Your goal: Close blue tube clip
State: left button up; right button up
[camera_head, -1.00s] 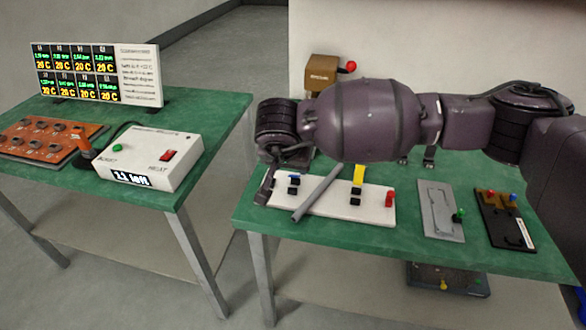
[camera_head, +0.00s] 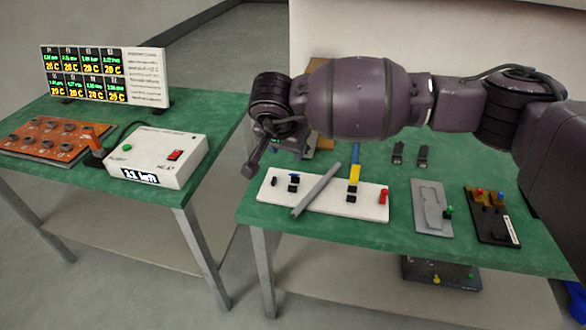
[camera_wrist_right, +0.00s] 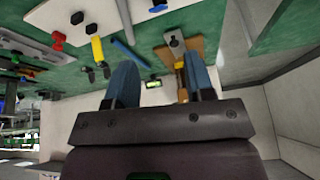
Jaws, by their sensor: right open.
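The blue tube clip (camera_head: 294,178) sits near the left end of a white board (camera_head: 330,209) on the green table; its small blue top shows above dark parts. In the right wrist view a small blue piece (camera_wrist_right: 158,6) shows at the top edge, cut off. My right gripper (camera_head: 268,157) is above and behind the board's left end, partly hidden by its own wrist. In the wrist view my right gripper (camera_wrist_right: 160,82) is open, with nothing between its fingers. It appears apart from the clip. I cannot tell whether the clip is closed. My left gripper is out of view.
A yellow clip (camera_head: 354,178), a red piece (camera_head: 383,196) and a slanting grey bar (camera_head: 316,190) are on the board. A blue rod (camera_wrist_right: 128,52) lies behind the yellow clip. A grey plate (camera_head: 431,210) and a black fixture (camera_head: 491,217) stand to the right.

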jog(key=w+m+g, duration=0.1)
jog(key=m, duration=1)
jog(key=w+d+f+m+g+y+p, duration=0.1)
jog(key=m+g, duration=0.1)
jog(key=m, duration=0.9)
jog(key=w+m+g, duration=0.1)
jog(key=m, duration=1.1)
jog(key=shift+w+d+f+g+y+p, duration=0.25)
jog(key=shift+w+f+g+y+p, duration=0.05)
jog(key=shift+f+y+p, duration=0.1)
notch_tip(320, 180, down, 9)
jog(key=shift+r+b, duration=0.15)
jog(key=shift+b, duration=0.65)
jog(key=shift+f, duration=0.5)
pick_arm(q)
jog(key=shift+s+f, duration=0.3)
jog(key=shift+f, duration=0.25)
